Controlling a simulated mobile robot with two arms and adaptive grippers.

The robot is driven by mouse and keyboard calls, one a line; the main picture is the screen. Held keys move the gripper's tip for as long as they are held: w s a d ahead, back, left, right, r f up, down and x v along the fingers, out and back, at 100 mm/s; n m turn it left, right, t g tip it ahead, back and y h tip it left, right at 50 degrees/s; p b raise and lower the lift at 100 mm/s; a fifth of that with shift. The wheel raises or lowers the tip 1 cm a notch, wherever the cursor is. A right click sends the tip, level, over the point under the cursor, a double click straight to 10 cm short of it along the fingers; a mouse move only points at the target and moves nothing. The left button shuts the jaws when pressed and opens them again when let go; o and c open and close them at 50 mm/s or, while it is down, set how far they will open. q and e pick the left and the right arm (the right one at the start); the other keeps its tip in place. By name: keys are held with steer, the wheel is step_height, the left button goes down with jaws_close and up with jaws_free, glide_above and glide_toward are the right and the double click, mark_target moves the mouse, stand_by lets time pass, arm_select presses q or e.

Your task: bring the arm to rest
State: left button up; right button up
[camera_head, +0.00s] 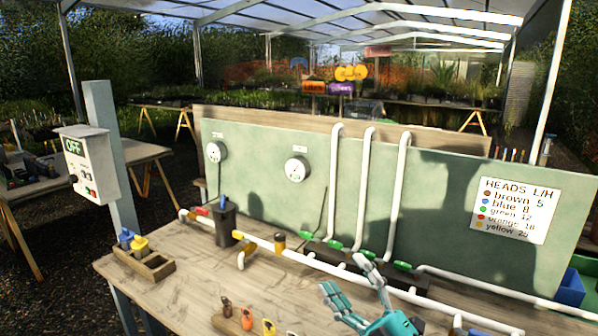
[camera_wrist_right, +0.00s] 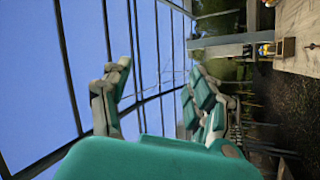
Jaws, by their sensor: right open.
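My right gripper (camera_head: 347,275) is teal and grey and shows at the lower middle of the head view, above the front part of the wooden bench (camera_head: 190,284). Its fingers are spread apart and point up and to the left, with nothing between them. In the right wrist view the gripper (camera_wrist_right: 157,82) is also open and empty, its fingers against the sky and the roof frame. The rest of my right arm runs out of the bottom of the head view. My left gripper does not show.
A green board (camera_head: 250,190) with dials and white pipes (camera_head: 334,190) stands along the bench's back. Near the gripper are a row of small coloured heads (camera_head: 247,319) and a low white pipe (camera_head: 300,258). A dark cup (camera_head: 225,225) and wooden tray (camera_head: 143,262) stand left.

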steer(key=s+d+f+m+g+h, duration=0.3)
steer(key=d+f+m+h, duration=0.35)
steer(key=f, duration=0.35)
steer(key=s+d+f+m+g+h, duration=0.25)
steer(key=d+f+m+h, duration=0.35)
steer(key=f+m+h, duration=0.3)
steer(key=s+f+m+g+y, duration=0.1)
steer(key=s+f+g, duration=0.5)
steer(key=s, duration=0.4)
steer(key=s+f+g+y, duration=0.2)
steer(key=s+f+g, duration=0.2)
steer(key=s+f, duration=0.5)
steer(key=s+f+g, duration=0.1)
steer(key=s+f, duration=0.2)
steer(key=f, duration=2.1)
steer(key=s+d+f+g, duration=0.1)
steer(key=s+d+f, duration=0.1)
steer(key=s+f, duration=1.4)
steer(key=shift+s+d+f+h, duration=0.25)
steer(key=shift+s+d+h, duration=0.1)
steer(key=shift+s, duration=0.1)
steer(key=shift+c, duration=0.2)
